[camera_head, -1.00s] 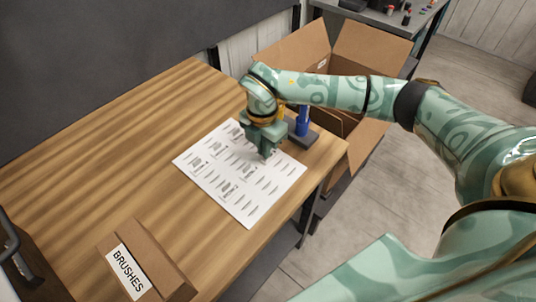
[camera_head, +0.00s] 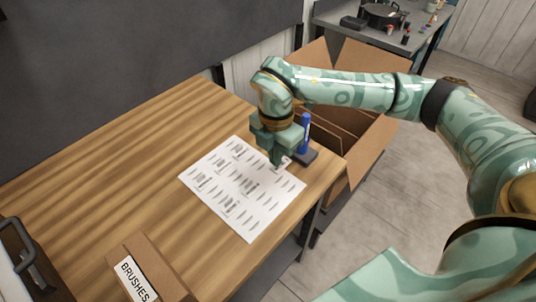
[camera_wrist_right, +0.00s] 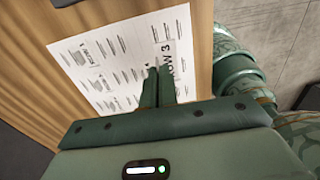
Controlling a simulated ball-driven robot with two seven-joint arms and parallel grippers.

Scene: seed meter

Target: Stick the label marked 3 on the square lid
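My right gripper (camera_head: 277,165) is above the far right edge of the white label sheet (camera_head: 240,190) on the wooden table. Its fingers (camera_wrist_right: 158,84) are close together at a small white label with large "ROW 3" print (camera_wrist_right: 168,48). The label looks larger and nearer than the other sheet print and appears pinched and raised off the sheet. In the head view a bit of white label (camera_head: 286,161) shows beside the fingertips, past the sheet's edge. I cannot make out a square lid in these views. My left gripper is not in view.
A box labelled BRUSHES (camera_head: 138,275) and a black handle (camera_head: 22,245) are at the lower left. An open cardboard box (camera_head: 365,150) stands beyond the table's right edge. The table's left half is clear.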

